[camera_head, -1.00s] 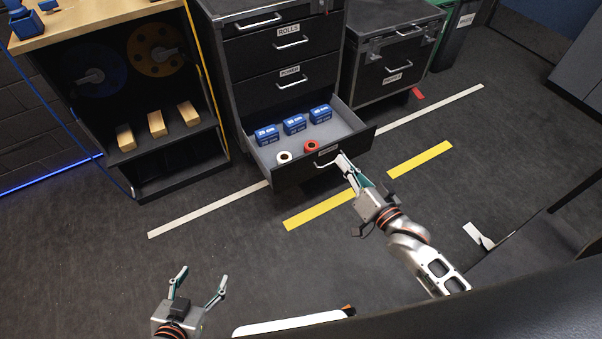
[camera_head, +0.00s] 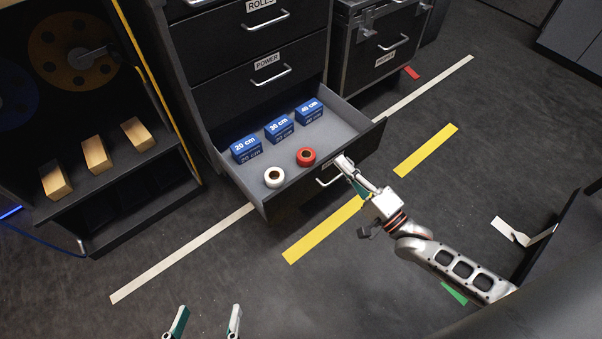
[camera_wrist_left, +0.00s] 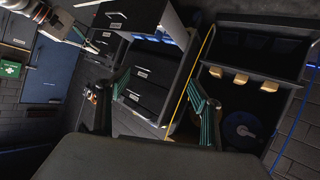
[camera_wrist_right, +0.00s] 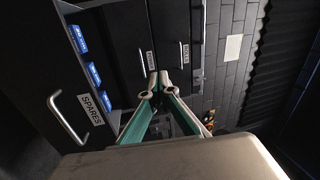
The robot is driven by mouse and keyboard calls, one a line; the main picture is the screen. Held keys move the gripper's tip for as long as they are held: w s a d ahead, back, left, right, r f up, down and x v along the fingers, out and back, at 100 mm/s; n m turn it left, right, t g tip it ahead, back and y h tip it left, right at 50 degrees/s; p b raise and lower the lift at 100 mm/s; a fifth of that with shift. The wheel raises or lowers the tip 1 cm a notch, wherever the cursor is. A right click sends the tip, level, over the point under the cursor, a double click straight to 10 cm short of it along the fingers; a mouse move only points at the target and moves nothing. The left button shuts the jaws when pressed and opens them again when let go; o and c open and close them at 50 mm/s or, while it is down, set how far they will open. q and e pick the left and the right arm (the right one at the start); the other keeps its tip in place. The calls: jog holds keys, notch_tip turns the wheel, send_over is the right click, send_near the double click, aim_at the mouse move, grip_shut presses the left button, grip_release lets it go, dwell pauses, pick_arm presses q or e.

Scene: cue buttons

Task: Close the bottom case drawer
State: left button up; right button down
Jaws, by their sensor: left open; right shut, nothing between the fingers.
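The bottom case drawer (camera_head: 354,147) is pulled out, its grey inside showing. It holds blue boxes marked 20 cm (camera_head: 246,149), 30 cm (camera_head: 279,129) and 40 cm (camera_head: 309,110), a white roll (camera_head: 274,177) and a red roll (camera_head: 306,157). My right gripper (camera_head: 344,163) is shut and empty at the drawer front, close by its handle (camera_head: 325,181). In the right wrist view, the handle (camera_wrist_right: 68,118) and SPARES label (camera_wrist_right: 96,115) lie left of my shut fingertips (camera_wrist_right: 158,84); contact is unclear. My left gripper (camera_head: 207,316) is open and empty, low over the floor.
Upper drawers labelled POWER (camera_head: 247,86) and ROLLS (camera_head: 285,28) are shut. A shelf unit with wooden blocks (camera_head: 96,154) stands left, and another black case (camera_head: 362,62) stands right. The floor (camera_head: 215,265) before the drawer is open, with white and yellow tape.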

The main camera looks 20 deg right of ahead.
jog(key=s+f+m+g+b, duration=0.15)
jog(key=s+f+b, duration=0.4)
jog(key=f, duration=0.95)
jog(key=b, duration=0.1)
send_near(307, 175)
jog(key=shift+n+g+h, duration=0.25)
jog(key=shift+h, duration=0.15)
jog(key=x, duration=0.6)
jog(key=shift+s, duration=0.1)
jog(key=shift+w+a+r+b, duration=0.1)
jog(key=shift+w+a+b, duration=0.1)
jog(key=shift+w+b, duration=0.15)
pick_arm(q)
jog(key=d+n, duration=0.2)
jog(key=d+f+n, duration=0.1)
jog(key=d+n, duration=0.1)
jog(key=n, duration=0.1)
jog(key=shift+s+f+t+h, duration=0.1)
jog(key=shift+f+t+h, duration=0.05)
jog(key=shift+t+h, duration=0.15)
pick_arm(e)
jog(key=shift+w+r, duration=0.1)
